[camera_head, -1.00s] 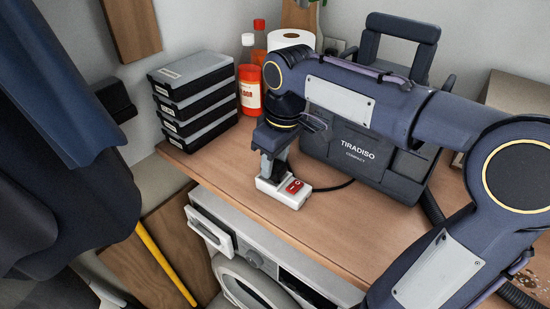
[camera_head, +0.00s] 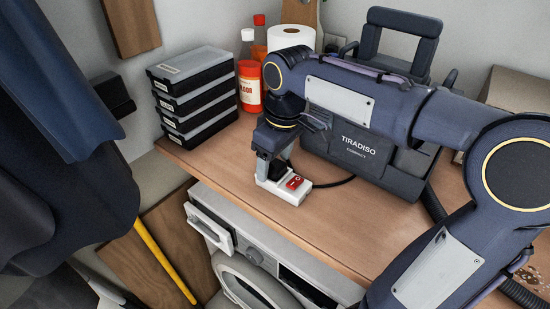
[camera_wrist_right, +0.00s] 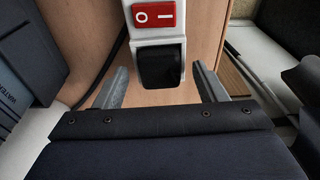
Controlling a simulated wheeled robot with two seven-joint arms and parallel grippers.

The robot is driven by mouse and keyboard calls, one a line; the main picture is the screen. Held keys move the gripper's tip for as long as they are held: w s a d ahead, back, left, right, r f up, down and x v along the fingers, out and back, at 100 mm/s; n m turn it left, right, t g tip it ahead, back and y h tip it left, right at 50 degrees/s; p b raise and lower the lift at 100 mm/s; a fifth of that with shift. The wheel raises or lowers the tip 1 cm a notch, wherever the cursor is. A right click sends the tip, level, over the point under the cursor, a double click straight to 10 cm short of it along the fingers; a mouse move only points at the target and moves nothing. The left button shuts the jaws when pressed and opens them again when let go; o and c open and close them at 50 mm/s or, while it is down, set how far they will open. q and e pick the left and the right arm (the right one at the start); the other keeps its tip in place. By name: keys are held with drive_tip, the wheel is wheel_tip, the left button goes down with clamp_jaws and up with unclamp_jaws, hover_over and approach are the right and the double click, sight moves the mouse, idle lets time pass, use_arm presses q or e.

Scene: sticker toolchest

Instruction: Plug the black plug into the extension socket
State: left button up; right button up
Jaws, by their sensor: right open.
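The white extension socket (camera_head: 291,191) with a red switch lies on the wooden worktop near its front edge. In the right wrist view the red switch (camera_wrist_right: 154,15) is at the top, and the black plug (camera_wrist_right: 160,66) sits against the near end of the white body, in line with it. Its prongs are not visible. My right gripper (camera_wrist_right: 160,88) is open, with one finger on each side of the plug and a gap on both sides. In the head view the right gripper (camera_head: 270,167) points down at the socket's left end. My left gripper is not in view.
A dark TIRADISO case (camera_head: 365,155) stands behind the socket. Stacked black boxes (camera_head: 195,100), a red bottle (camera_head: 249,85) and a paper roll (camera_head: 291,40) are at the back left. A washing machine (camera_head: 245,250) is below the worktop edge. A cable (camera_head: 335,184) runs right.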

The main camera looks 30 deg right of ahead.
drive_tip(key=r, duration=0.5)
drive_tip(key=s+r, duration=0.1)
drive_tip(key=r, duration=0.1)
drive_tip(key=shift+d+r, duration=0.2)
drive_tip(key=shift+r, duration=0.2)
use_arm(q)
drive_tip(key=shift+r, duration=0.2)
